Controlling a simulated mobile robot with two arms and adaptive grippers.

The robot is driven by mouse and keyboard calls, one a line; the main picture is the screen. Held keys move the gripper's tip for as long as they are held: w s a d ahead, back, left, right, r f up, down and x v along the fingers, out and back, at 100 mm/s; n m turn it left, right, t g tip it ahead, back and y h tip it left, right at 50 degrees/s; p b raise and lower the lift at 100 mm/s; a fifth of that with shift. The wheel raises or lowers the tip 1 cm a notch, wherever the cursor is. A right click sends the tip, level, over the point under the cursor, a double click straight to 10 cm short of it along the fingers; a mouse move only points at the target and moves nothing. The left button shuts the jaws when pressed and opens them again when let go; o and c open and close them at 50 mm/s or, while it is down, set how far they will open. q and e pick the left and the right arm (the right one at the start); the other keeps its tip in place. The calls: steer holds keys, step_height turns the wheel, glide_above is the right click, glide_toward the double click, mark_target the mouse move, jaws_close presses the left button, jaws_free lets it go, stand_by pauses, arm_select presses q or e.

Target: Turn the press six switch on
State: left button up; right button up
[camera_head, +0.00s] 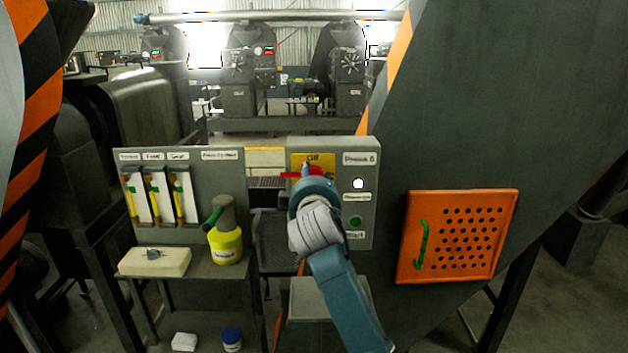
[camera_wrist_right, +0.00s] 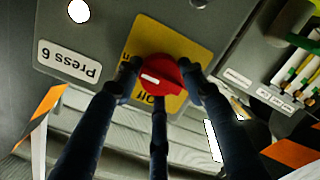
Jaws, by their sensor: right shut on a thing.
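The grey press six panel (camera_head: 360,215) stands in the middle of the head view, labelled "Press 6". Its red rotary switch (camera_wrist_right: 163,76) has a white mark and sits on a yellow plate (camera_wrist_right: 195,40). In the head view, "Off" shows at the top of the yellow plate (camera_head: 314,157), and red edges of the switch show beside my gripper. My right gripper (camera_wrist_right: 160,85) has its dark fingers shut around the switch. In the head view, the right gripper (camera_head: 312,180) hides most of the switch. My left gripper is not in view.
A white light (camera_head: 358,183) and a green button (camera_head: 355,221) are on the panel. An orange perforated door (camera_head: 458,236) is at right. A bench at left holds a yellow can (camera_head: 226,246) and a pale block (camera_head: 154,261).

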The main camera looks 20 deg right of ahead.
steer(key=shift+a, duration=0.2)
steer(key=o, duration=1)
steer(key=shift+o, duration=0.8)
steer(key=shift+w+a, duration=0.1)
steer(key=shift+a, duration=0.05)
steer(key=shift+r, duration=0.1)
steer(key=v, duration=1.2)
